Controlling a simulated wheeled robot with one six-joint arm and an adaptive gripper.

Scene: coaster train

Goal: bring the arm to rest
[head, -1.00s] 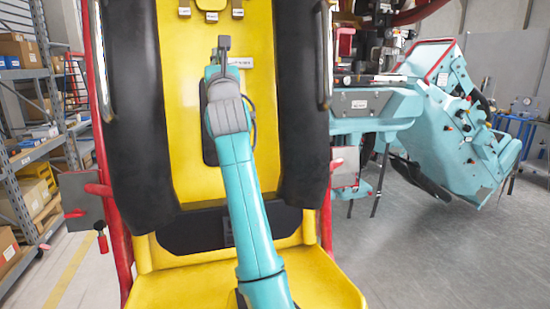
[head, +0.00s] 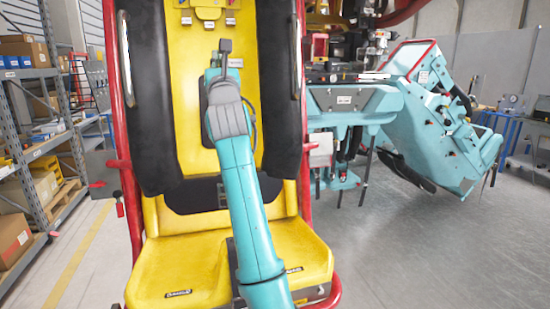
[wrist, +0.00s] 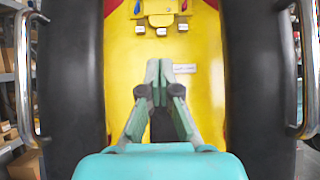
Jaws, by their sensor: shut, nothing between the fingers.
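My gripper (head: 225,50) is at the end of my teal arm, held up in front of the yellow seat back (head: 188,100) between two black padded restraints. In the wrist view my gripper (wrist: 165,70) has its fingertips together and holds nothing. A small pale label (wrist: 185,68) on the yellow back shows just right of the fingertips. Whether the fingers touch the back cannot be told, as the arm hides part of it.
The black pads (head: 150,110) and red frame tubes (head: 125,180) flank the seat. The yellow seat base (head: 180,265) is below. A tilted teal machine (head: 440,130) stands at right, and shelves with boxes (head: 40,120) at left. Grey floor (head: 420,260) is open at right.

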